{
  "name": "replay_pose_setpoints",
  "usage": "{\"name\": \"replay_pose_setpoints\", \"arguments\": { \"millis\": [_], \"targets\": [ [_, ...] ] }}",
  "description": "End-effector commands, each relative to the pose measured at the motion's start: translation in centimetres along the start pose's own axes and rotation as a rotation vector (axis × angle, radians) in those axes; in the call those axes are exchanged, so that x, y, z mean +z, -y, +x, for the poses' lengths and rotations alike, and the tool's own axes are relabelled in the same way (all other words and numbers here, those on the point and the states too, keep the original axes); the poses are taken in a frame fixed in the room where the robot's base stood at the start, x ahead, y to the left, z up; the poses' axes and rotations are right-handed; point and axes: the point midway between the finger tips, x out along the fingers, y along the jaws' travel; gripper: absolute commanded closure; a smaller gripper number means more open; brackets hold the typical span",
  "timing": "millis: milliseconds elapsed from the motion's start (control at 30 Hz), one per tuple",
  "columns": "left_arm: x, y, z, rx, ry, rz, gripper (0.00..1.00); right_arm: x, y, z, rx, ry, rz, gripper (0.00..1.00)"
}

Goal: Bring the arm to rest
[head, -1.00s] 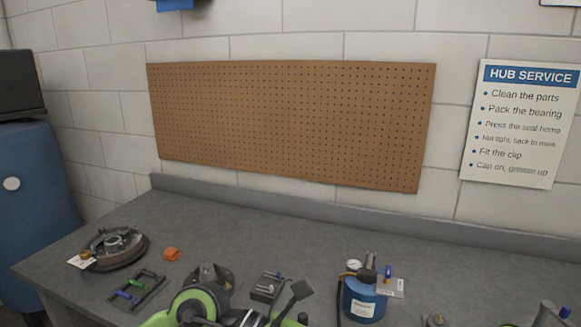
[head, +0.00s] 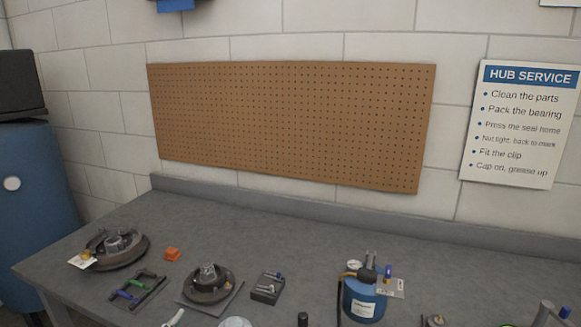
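Neither of my grippers shows in the head view now, so I cannot see whether they are open or shut. No part of my arms is clearly in view over the workbench (head: 330,245). A hub on a dark disc (head: 209,284) sits on a flat plate near the front of the bench, uncovered. A second hub with a disc (head: 115,248) lies at the left with a tag beside it.
A small rack with green and blue tools (head: 137,288), an orange block (head: 172,254), a dark block (head: 267,288) and a blue canister (head: 364,298) stand on the bench. A pegboard (head: 290,122) hangs behind. The back of the bench is clear.

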Motion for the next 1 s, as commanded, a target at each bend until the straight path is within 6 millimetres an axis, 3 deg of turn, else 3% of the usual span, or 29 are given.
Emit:
{"name": "replay_pose_setpoints", "arguments": {
  "millis": [33,100,200,400,567,600,867,1000],
  "targets": [
    [3.9,-1.0,-1.1,0.034,0.123,-0.053,0.22,-0.1,0.0,0.0,0.0,-0.001,0.0,0.6],
    [8.6,-2.3,-3.0,0.081,0.285,-0.116,0.22,-0.1,0.0,0.0,0.0,-0.001,0.0,0.6],
    [14.1,-4.3,-6.5,0.145,0.49,-0.192,0.22,-0.1,0.0,0.0,0.0,-0.001,0.0,0.6],
    [21.0,-7.8,-13.9,0.255,0.805,-0.291,0.22,-0.1,-0.1,0.0,0.001,-0.001,0.0,0.6],
    [24.3,-9.9,-19.8,0.333,1.009,-0.347,0.22,-0.1,-0.1,0.0,0.001,-0.001,-0.001,0.6],
    [25.2,-10.4,-18.6,0.33,1.002,-0.341,0.22,-0.2,-0.1,0.0,0.002,-0.002,-0.001,0.6],
    [31.8,-14.2,-15.6,0.342,1.028,-0.333,0.22,-0.1,-0.2,0.0,0.002,-0.002,-0.001,0.6],
    [36.7,-16.9,-14.5,0.352,1.05,-0.328,0.22,-0.1,-0.2,0.0,0.002,-0.002,-0.001,0.6]
  ]
}}
